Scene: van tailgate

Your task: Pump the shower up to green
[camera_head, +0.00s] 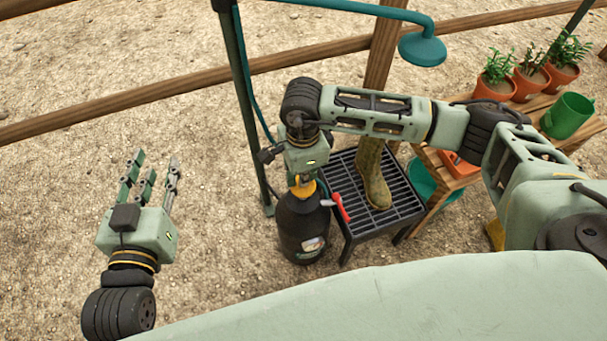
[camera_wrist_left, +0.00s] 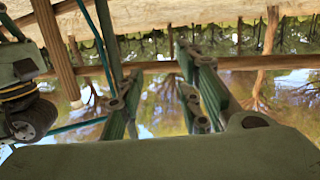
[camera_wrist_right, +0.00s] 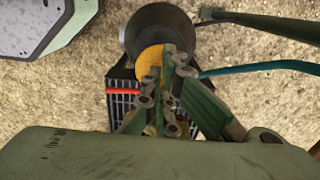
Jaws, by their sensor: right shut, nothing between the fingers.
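The shower's black pump tank (camera_head: 302,228) stands on the gravel beside a slatted metal grate. Its yellow top (camera_head: 303,188) sits directly under my right gripper (camera_head: 304,178). In the right wrist view the right gripper's fingers (camera_wrist_right: 168,62) are together in front of the yellow top (camera_wrist_right: 150,62), with nothing visible between them. The teal shower head (camera_head: 422,50) hangs from a curved pipe above. My left gripper (camera_head: 156,162) is open and empty, away to the left.
A muddy boot (camera_head: 375,180) stands on the black grate (camera_head: 400,208). A dark green post (camera_head: 243,90) rises behind the tank. Gravel on the left is clear.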

